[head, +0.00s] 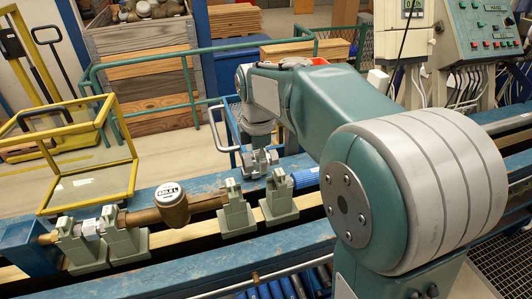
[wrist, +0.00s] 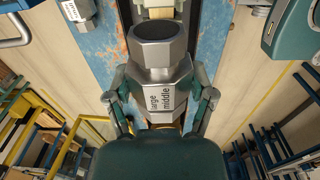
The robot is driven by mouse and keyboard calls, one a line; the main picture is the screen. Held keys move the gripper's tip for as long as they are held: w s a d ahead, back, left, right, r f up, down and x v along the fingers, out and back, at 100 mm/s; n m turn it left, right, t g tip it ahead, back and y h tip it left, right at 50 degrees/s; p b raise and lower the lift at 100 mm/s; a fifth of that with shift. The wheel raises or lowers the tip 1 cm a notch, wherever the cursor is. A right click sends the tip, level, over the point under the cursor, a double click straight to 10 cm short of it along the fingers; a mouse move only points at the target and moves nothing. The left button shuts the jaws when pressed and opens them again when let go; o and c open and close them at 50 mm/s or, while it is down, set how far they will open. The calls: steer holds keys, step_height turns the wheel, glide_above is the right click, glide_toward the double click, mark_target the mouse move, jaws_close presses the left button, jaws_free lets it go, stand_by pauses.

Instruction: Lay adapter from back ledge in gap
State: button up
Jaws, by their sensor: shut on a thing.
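The adapter (wrist: 160,88) is a grey metal hexagonal piece with a dark round end, marked "large" and "middle" in the wrist view. My gripper (wrist: 160,104) is shut around it, a finger on each side. In the head view my gripper (head: 259,160) points down over the blue bench, behind the grey-green supports. The brass meter (head: 172,205) lies in line at the left. One support (head: 236,212) stands at its right end, another (head: 279,203) further right. A gap separates these two supports. Whether the adapter touches the bench cannot be told.
The blue bench (head: 185,262) runs across the view. A blue cylinder (head: 305,178) sits right of the right support. A yellow frame (head: 95,185) stands at the left, beside the meter line. A green railing and wooden crate (head: 140,65) stand behind.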

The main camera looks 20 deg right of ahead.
mark_target(247, 172)
steer(key=a+f, duration=0.3)
steer(key=shift+s+a, duration=0.1)
steer(key=shift+d+f, duration=1.1)
steer(key=shift+f, duration=0.1)
steer(key=h, duration=0.3)
steer(key=shift+a+f+h, duration=0.2)
steer(key=shift+a+h, duration=0.1)
steer(key=shift+a, duration=0.1)
steer(key=shift+d+f, duration=0.3)
steer(key=shift+f, duration=0.3)
